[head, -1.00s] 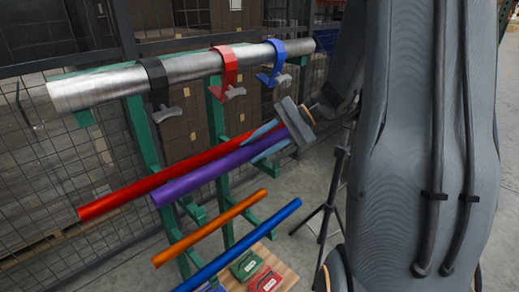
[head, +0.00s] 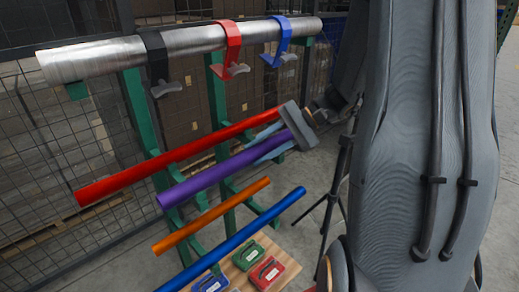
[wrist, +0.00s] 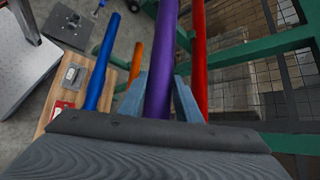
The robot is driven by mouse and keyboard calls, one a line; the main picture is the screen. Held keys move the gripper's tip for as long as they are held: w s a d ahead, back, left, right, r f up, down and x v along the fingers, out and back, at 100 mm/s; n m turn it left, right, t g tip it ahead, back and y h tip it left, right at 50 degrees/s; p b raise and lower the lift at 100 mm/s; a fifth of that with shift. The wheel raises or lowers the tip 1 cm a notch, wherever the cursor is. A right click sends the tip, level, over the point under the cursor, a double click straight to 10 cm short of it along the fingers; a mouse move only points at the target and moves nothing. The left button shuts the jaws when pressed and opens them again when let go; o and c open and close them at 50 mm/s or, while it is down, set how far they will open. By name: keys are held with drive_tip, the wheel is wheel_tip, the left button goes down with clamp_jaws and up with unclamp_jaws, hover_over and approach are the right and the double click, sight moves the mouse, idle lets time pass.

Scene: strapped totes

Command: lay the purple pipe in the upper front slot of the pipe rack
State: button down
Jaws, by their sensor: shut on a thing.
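The purple pipe (head: 215,174) is long and slants from lower left to upper right in the head view. My gripper (head: 273,143) is shut on it near its right end. In the wrist view the purple pipe (wrist: 161,70) runs away between my two fingers (wrist: 160,98). The pipe rack (head: 139,115) is green with arms at several heights. A red pipe (head: 150,165) lies just behind the purple pipe, nearly parallel to it. I cannot tell whether the purple pipe touches a rack arm.
An orange pipe (head: 210,216) and a blue pipe (head: 235,240) sit lower on the rack. A big metal pipe (head: 185,43) lies on top, with black (head: 156,65), red (head: 231,50) and blue (head: 278,42) clamps. A wooden board (head: 240,279) holds small cases. A tripod (head: 335,190) stands right.

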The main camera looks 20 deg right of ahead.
drive_tip(key=c, duration=1.2)
unclamp_jaws()
drive_tip(key=shift+d, duration=0.15)
